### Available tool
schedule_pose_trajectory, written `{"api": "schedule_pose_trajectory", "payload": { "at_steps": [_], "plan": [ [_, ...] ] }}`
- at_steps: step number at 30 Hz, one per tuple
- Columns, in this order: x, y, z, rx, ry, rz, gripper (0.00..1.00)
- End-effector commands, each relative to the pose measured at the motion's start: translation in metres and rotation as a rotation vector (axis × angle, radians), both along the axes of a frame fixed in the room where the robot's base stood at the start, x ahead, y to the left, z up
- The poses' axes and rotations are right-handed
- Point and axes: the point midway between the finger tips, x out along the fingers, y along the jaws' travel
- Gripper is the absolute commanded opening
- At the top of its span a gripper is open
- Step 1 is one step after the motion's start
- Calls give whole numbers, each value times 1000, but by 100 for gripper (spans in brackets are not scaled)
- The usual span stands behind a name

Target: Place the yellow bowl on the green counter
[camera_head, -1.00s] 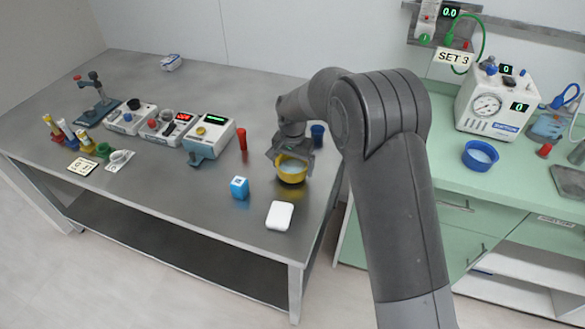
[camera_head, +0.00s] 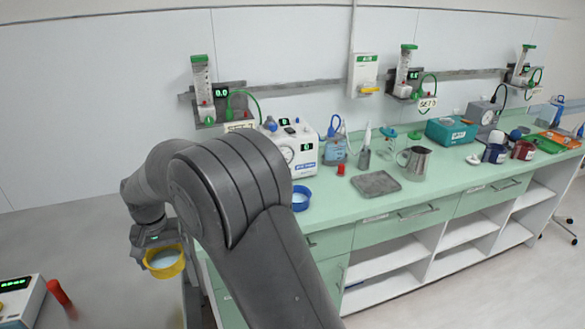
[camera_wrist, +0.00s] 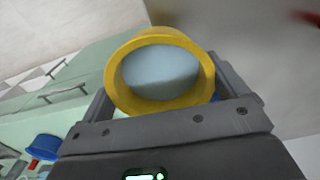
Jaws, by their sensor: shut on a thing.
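The yellow bowl (camera_head: 165,262) has a pale blue inside and hangs from my gripper (camera_head: 158,245) at the left in the head view. In the wrist view the yellow bowl (camera_wrist: 160,72) sits between the two fingers of my gripper (camera_wrist: 160,85), which is shut on it. The bowl is in the air near the right edge of the grey metal table (camera_head: 90,235). The green counter (camera_head: 350,205) runs along the wall to the right of my arm. My arm hides part of the counter's left end.
On the counter stand a blue bowl (camera_head: 301,199), a white gauge machine (camera_head: 300,160), a grey tray (camera_head: 376,184), a metal jug (camera_head: 414,162) and a teal box (camera_head: 451,132). Bare counter shows in front of the tray and jug. A red tube (camera_head: 59,292) is on the metal table.

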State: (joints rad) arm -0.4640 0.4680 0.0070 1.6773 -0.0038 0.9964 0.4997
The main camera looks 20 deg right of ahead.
Motion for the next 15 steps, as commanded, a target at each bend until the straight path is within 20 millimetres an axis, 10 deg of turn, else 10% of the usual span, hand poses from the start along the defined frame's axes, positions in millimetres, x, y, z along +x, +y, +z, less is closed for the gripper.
{"api": "schedule_pose_trajectory", "payload": {
  "at_steps": [8, 15],
  "plan": [
    [29, -39, 5, 0, -1, -60, 67],
    [82, -134, 15, -1, -2, -187, 67]
  ]
}}
